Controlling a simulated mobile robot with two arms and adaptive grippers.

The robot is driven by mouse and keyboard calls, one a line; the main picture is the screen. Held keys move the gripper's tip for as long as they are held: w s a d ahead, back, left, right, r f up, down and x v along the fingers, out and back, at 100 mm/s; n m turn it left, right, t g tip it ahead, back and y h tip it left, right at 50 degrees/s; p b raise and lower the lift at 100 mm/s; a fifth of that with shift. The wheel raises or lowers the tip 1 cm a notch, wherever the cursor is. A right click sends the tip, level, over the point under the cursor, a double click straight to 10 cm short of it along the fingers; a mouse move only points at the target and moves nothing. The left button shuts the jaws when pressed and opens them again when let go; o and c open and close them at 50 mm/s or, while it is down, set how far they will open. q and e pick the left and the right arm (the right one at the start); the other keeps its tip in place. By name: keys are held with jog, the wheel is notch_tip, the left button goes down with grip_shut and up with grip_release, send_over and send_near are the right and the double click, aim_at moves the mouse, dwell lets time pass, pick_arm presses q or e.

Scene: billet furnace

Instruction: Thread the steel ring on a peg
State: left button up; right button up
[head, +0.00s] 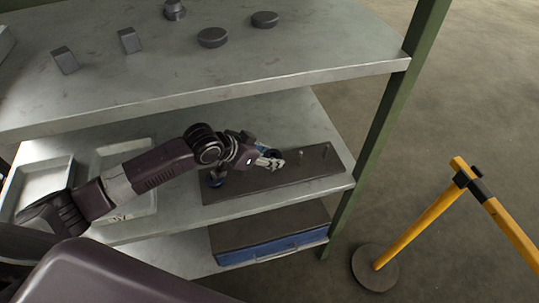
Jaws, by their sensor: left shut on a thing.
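A dark board (285,180) lies on the middle shelf, with short upright pegs; one peg (300,156) shows just right of my gripper and another (326,149) is further right. My left gripper (272,160) is over the board, shut on a small ring, which is mostly hidden by the fingers. Whether the ring is around a peg or beside one I cannot tell. A dark bluish round piece (215,180) sits at the board's left end, partly behind my arm. My right gripper is out of view.
The upper shelf (200,80) overhangs the back and holds dark blocks and discs. Pale trays (125,165) stand left on the middle shelf, partly behind my arm. A blue case (270,248) is below. A green post (375,135) and a yellow barrier (420,232) are right.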

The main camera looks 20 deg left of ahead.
pick_arm(q)
jog(key=o, duration=1.6)
jog(key=shift+r, duration=0.1)
jog(key=shift+c, duration=0.2)
jog(key=shift+s+a, duration=0.1)
jog(key=v, duration=1.1)
jog(key=shift+s+r, duration=0.15)
jog(key=shift+r, duration=0.25)
jog(key=shift+f, duration=0.1)
